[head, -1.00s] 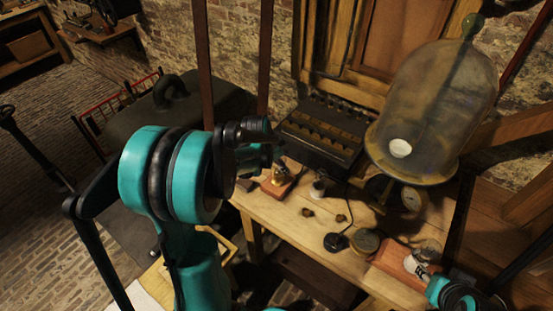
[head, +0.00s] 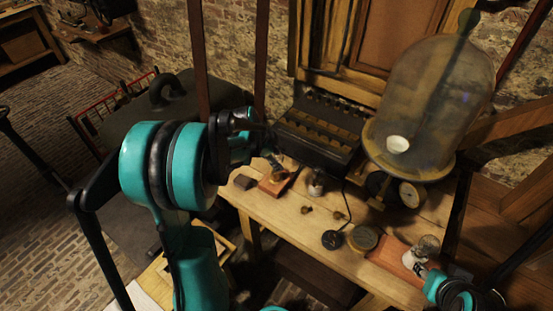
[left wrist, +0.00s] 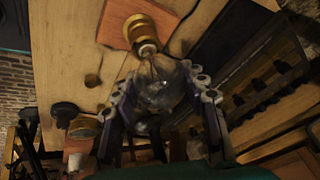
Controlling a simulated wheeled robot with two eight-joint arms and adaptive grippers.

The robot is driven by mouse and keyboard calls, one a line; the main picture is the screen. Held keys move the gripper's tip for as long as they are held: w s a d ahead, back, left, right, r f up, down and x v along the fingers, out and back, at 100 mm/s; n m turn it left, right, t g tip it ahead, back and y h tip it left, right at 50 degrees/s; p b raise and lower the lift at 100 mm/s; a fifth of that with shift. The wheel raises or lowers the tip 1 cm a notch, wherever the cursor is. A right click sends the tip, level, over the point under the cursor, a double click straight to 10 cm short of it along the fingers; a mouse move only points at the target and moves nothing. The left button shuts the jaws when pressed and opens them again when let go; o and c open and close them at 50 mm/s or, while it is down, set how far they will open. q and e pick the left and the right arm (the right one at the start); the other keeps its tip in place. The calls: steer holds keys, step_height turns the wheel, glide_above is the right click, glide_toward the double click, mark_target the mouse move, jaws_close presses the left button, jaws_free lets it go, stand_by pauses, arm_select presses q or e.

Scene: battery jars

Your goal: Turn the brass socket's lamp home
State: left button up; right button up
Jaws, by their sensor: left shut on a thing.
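The brass socket (left wrist: 138,29) stands on a reddish wooden block; it also shows in the head view (head: 279,173), partly behind my gripper. My left gripper (left wrist: 165,92) is shut on the clear glass lamp (left wrist: 160,80), with a finger on each side of the bulb. The lamp's metal cap meets the mouth of the brass socket, roughly in line with it. I cannot tell how deep the cap sits. In the head view the left gripper (head: 258,147) is above the block and the lamp is mostly hidden. My right gripper (head: 428,276) is at the lower right; its fingers are unclear.
A white socket (head: 413,261) with a glass lamp stands on a red board (head: 390,254) beside the right gripper. A small jar (head: 316,182), a round tin (head: 363,238), a black disc (head: 332,240) and a big bell jar (head: 430,100) crowd the table (head: 285,213).

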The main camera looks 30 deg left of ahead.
arm_select(q)
steer(key=shift+m+h, duration=0.4)
steer(key=shift+m, duration=0.7)
steer(key=m+g+h, duration=0.1)
steer(key=m, duration=0.3)
steer(key=shift+g, duration=0.4)
steer(key=shift+m+g+h, duration=0.3)
steer(key=shift+m+g, duration=0.1)
steer(key=shift+m, duration=0.8)
steer(key=shift+s, duration=0.1)
steer(key=m+g, duration=0.2)
steer(key=m, duration=0.3)
steer(key=shift+m, duration=0.3)
steer(key=o, duration=1.4)
